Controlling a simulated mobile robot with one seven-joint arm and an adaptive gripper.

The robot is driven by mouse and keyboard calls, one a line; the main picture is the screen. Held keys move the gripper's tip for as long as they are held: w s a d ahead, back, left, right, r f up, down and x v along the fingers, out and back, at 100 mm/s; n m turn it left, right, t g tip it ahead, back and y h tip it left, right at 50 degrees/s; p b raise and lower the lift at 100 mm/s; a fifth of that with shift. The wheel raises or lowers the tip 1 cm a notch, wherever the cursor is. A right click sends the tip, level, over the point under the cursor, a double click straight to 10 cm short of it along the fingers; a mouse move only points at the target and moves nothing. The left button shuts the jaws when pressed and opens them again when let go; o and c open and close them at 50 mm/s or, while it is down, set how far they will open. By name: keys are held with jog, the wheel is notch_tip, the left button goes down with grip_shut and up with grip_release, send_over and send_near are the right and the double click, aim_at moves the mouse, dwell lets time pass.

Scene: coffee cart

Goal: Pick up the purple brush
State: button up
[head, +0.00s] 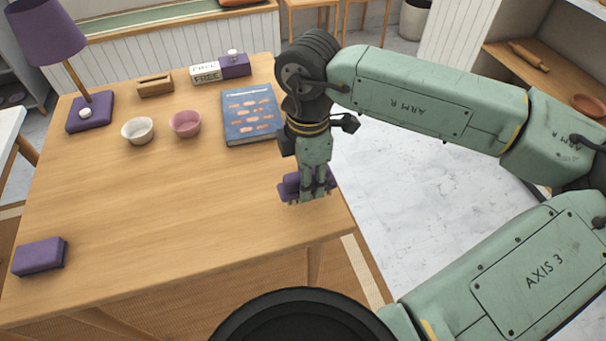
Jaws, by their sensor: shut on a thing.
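The purple brush (291,186) is at the right edge area of the wooden table, partly hidden behind my gripper's fingers. My gripper (308,192) points down over it and is shut on it. Purple parts of the brush show to the left of the fingers and a little to the right. I cannot tell whether the brush touches the tabletop or is slightly above it.
The wooden table (170,220) is clear in its middle. A blue book (250,115) lies behind my gripper. A pink bowl (186,124), a white bowl (138,130) and a purple lamp (90,110) stand farther back. A purple block (40,257) lies at front left.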

jog(key=s+d+b, duration=0.1)
jog(key=s+b, duration=0.2)
jog(key=s, duration=0.3)
jog(key=s+d+r+b, duration=0.1)
jog(key=s+d+b, duration=0.1)
jog(key=s, duration=0.4)
jog(key=shift+s+d+r+b, duration=0.15)
jog(key=shift+s+b, duration=0.1)
jog(key=shift+b, duration=0.2)
jog(key=o, duration=0.8)
jog(key=c, duration=0.6)
